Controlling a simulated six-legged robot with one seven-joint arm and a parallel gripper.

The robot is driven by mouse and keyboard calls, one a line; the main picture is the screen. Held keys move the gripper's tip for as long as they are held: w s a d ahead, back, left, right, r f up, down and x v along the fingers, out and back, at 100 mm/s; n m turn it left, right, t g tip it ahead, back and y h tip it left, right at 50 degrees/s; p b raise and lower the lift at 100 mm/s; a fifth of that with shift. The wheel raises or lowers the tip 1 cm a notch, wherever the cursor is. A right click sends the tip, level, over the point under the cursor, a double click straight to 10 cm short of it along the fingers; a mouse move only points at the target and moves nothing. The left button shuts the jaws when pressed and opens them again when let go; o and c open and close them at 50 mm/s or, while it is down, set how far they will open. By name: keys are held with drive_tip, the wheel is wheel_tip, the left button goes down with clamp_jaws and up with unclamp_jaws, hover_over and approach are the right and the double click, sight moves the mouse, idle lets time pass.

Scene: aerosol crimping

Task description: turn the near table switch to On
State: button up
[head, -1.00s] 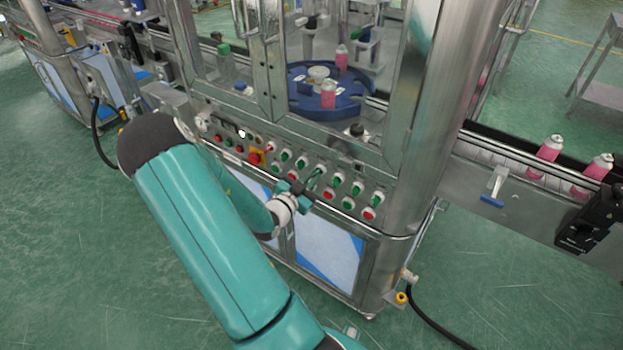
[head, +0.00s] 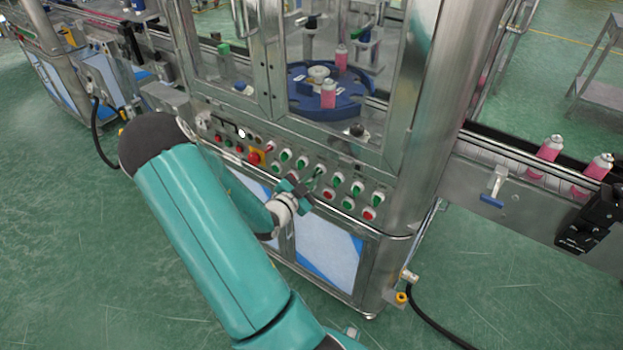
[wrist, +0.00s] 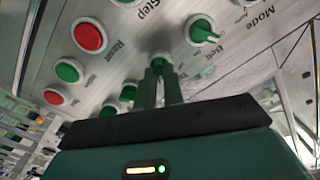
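My gripper (wrist: 160,75) has its two slim green fingers at the machine's control panel, with only a narrow gap between them. Its tips are at a white-ringed green control (wrist: 161,59), mostly hidden by them, and I cannot tell whether they clamp it. In the head view my gripper (head: 316,180) is at the middle of the panel's rows of controls. I cannot make out which switch carries the table label.
Red button (wrist: 89,36) and green button (wrist: 69,71) sit left of the fingers, among several others. A yellow-backed red emergency stop (head: 256,157) is on the panel's left. Above is a glazed enclosure with a blue turntable (head: 345,103). A conveyor with pink cans (head: 550,148) runs right.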

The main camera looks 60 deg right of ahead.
drive_tip(key=o, duration=0.4)
drive_tip(key=shift+c, duration=0.2)
drive_tip(key=shift+a, duration=0.1)
drive_tip(key=w+a, duration=0.2)
drive_tip(key=a, duration=1.1)
drive_tip(key=shift+a, duration=0.25)
drive_tip(key=shift+w, duration=0.1)
